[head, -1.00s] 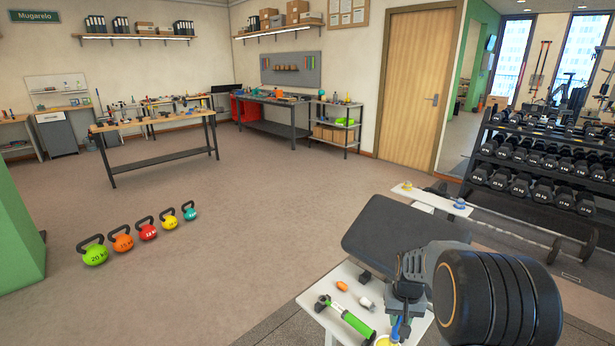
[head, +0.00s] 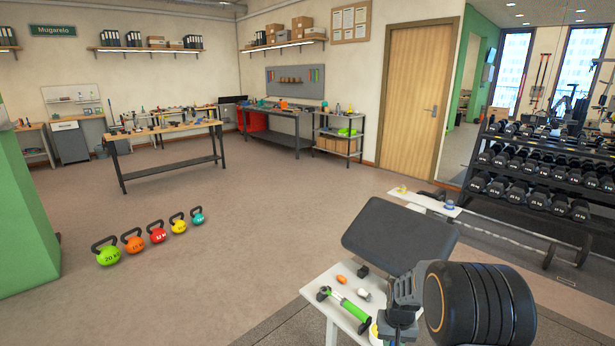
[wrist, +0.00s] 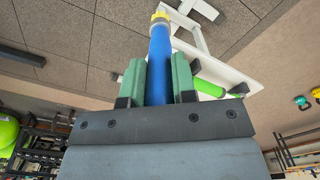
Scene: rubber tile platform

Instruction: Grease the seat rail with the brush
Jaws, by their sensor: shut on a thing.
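My gripper (wrist: 160,78) has green finger pads and is shut on the brush (wrist: 159,50), by its blue handle. The handle points away from the gripper and ends in a pale collar and a yellow tip. In the head view my wrist hides the brush and fingers, above the right side of a small white table (head: 320,283). A yellow round thing (head: 375,332), perhaps a tin, shows partly beside my wrist. A bench with a dark pad (head: 400,228) stands behind the table. I cannot make out the seat rail for certain.
On the table lie a green-and-black pump-like tool (head: 343,308), an orange item (head: 341,279) and a small white item (head: 363,293). A dumbbell rack (head: 540,185) is at right.

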